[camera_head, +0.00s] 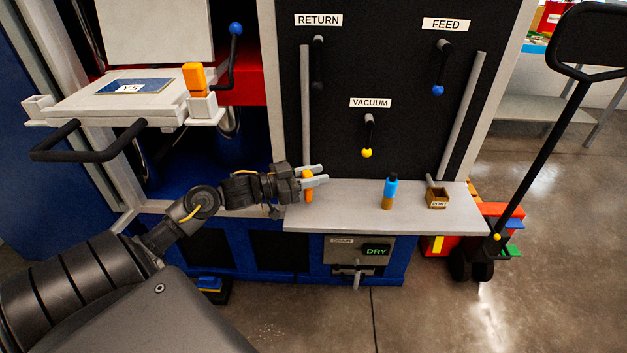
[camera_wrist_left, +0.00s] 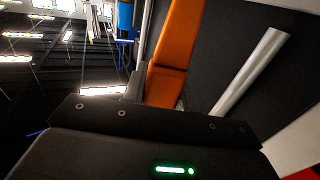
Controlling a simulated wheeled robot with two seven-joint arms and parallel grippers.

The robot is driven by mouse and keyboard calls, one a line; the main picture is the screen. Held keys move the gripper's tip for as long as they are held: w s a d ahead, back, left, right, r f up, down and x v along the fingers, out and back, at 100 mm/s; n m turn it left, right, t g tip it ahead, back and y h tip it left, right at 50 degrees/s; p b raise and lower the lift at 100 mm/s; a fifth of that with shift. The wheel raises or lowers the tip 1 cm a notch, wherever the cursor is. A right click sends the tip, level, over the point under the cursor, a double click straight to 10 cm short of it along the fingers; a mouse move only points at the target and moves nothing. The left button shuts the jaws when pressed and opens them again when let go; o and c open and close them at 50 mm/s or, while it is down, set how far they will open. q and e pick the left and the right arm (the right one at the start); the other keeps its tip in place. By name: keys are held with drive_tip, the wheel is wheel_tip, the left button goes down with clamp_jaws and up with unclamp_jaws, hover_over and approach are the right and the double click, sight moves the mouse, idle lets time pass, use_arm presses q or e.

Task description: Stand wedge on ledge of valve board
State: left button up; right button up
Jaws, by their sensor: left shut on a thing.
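An orange wedge (camera_head: 309,190) is held upright between the fingers of my left gripper (camera_head: 323,174). It is at the left part of the grey ledge (camera_head: 340,216) of the black valve board (camera_head: 405,80). I cannot tell whether its lower end touches the ledge. In the left wrist view the orange wedge (camera_wrist_left: 178,45) fills the upper middle, and the gripper body hides its near end. My right gripper is not in view.
A blue-and-orange bottle (camera_head: 389,192) and a small brown box (camera_head: 437,198) stand on the ledge to the right. Valve handles, one yellow-tipped (camera_head: 367,152), hang above. The ledge is clear between wedge and bottle.

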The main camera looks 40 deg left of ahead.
use_arm(q)
drive_tip(key=shift+f, duration=0.65)
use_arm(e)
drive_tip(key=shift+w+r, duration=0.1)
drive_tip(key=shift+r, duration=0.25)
use_arm(q)
drive_tip(key=shift+f, duration=0.1)
drive_tip(key=o, duration=1.1)
drive_tip(key=shift+c, duration=0.2)
drive_tip(key=v, duration=1.2)
drive_tip(key=shift+p, duration=0.3)
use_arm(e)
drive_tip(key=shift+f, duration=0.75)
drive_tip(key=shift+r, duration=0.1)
